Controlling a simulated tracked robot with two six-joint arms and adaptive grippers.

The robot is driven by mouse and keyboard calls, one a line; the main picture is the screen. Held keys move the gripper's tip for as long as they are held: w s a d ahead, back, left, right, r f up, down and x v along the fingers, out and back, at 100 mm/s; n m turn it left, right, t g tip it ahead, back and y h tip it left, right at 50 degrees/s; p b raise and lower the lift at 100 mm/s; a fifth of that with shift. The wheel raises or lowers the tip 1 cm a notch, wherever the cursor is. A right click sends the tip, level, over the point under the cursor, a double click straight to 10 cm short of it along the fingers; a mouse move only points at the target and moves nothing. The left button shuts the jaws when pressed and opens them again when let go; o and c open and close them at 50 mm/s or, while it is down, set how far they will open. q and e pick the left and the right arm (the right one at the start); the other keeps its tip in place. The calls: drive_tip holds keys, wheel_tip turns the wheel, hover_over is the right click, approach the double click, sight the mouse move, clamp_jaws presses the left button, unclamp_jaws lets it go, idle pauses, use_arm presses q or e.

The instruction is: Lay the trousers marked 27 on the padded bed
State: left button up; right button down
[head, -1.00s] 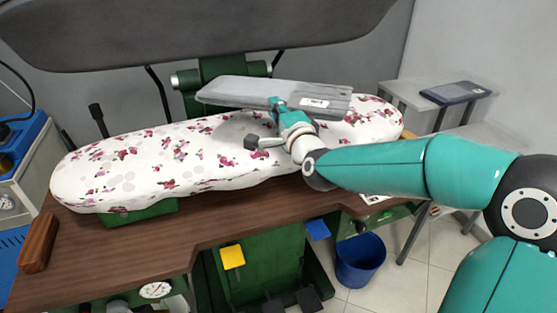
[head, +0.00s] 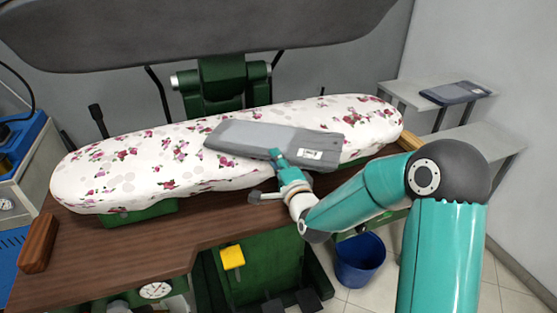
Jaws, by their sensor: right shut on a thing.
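The grey folded trousers (head: 262,139) carry a white tag whose marking is too small to read. They lie flat and level across the front right part of the padded bed (head: 130,167), which has a white cover with red flowers. Their right front end reaches past the bed's front edge. I cannot tell whether they touch the cover or are just above it. My right gripper (head: 281,164) is shut on the front edge of the trousers, beside the tag. The far finger is hidden by the cloth. My left gripper is not in view.
A dark grey press head (head: 210,35) hangs raised above the bed. A brown wooden table (head: 110,240) runs in front. Another dark folded garment (head: 455,93) lies on a grey shelf at the right. A blue bin (head: 360,262) stands on the floor.

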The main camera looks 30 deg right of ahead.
drive_tip(key=c, duration=1)
unclamp_jaws()
drive_tip(key=shift+c, duration=0.2)
